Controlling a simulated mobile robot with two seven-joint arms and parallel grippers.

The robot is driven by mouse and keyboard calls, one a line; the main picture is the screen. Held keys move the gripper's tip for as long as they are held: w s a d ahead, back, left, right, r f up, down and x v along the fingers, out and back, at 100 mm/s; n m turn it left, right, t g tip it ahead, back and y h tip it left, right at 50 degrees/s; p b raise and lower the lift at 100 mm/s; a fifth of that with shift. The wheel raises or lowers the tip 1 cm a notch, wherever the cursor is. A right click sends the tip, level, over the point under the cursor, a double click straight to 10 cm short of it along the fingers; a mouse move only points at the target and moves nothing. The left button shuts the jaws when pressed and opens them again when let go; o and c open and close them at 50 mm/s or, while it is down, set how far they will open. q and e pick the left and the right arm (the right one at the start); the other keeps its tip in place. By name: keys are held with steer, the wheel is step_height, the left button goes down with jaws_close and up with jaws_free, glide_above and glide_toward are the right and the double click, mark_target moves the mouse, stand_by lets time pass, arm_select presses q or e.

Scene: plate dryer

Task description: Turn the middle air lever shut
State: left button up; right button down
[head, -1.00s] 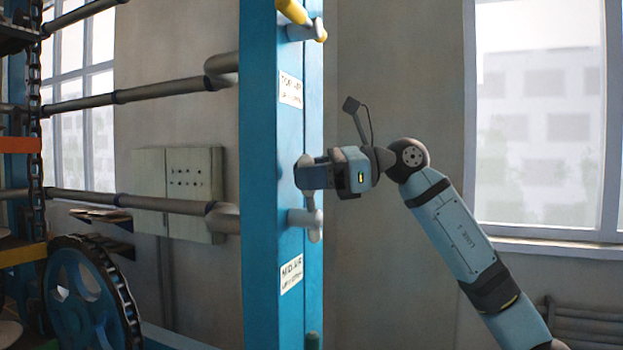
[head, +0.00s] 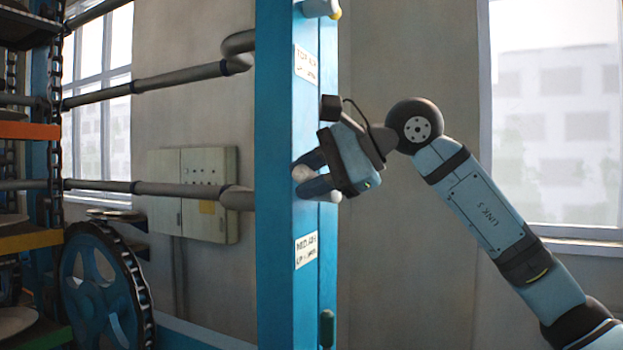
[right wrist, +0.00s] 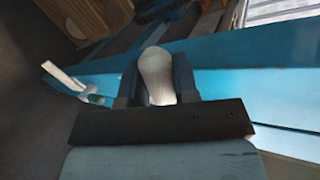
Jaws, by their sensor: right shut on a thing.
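The blue post (head: 275,200) carries the air levers. The middle air lever (head: 301,173) shows as a pale rounded end at my right gripper, above the "MID AIR" label (head: 306,250). My right gripper (head: 310,173) is tilted down to the left against the post's front face. In the right wrist view the lever's cream grip (right wrist: 157,75) sits between the two dark fingers (right wrist: 155,85), which are shut on it. The fingers and gripper body hide much of the lever in the head view. My left gripper is not in view.
The top lever's valve (head: 321,8) sits higher on the post, by the upper label (head: 306,66). A dark green knob (head: 327,328) is below. Pipes (head: 160,80), a grey control box (head: 195,195) and a chain wheel (head: 103,290) lie left.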

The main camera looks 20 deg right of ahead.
steer(key=f+n+h+b, duration=0.1)
steer(key=f+n+t+h+b, duration=0.1)
steer(key=f, duration=0.1)
steer(key=shift+s+a+n+b, duration=0.2)
steer(key=shift+n+b, duration=0.1)
stand_by(0.5)
steer(key=c, duration=0.9)
jaws_free()
steer(key=shift+r, duration=0.1)
steer(key=b+v, duration=0.1)
steer(key=v, duration=1.2)
steer(key=shift+s+d, duration=0.25)
steer(key=shift+s, duration=0.1)
